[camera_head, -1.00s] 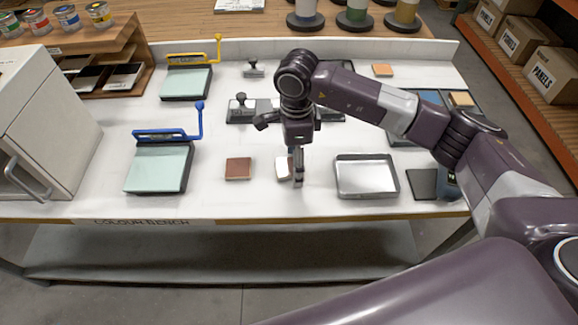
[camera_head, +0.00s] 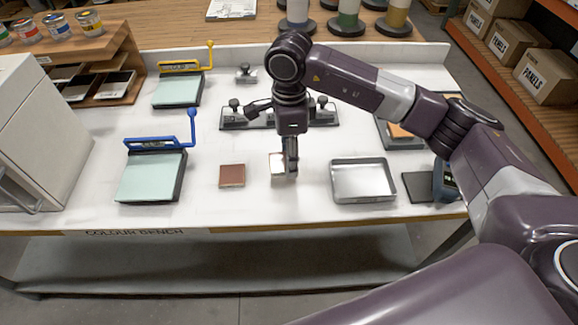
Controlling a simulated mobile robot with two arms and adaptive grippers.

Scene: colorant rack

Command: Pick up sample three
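A small pale sample tile (camera_head: 276,164) with a brownish lower edge is in the middle of the bench. My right gripper (camera_head: 290,168) points down at its right side. The fingers are seen nearly edge-on and appear shut on the tile, which looks tilted and slightly above the bench; the fingers hide its right part. A reddish-brown tile (camera_head: 232,175) lies flat on the bench to the left. No number shows on either tile. My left gripper is out of view.
An empty metal tray (camera_head: 335,194) stands right of the gripper, with a dark pad (camera_head: 417,187) beyond it. A blue-handled board (camera_head: 152,176) is at left. A dark stand with knobs (camera_head: 234,118) lies behind the gripper. Bare bench lies in front.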

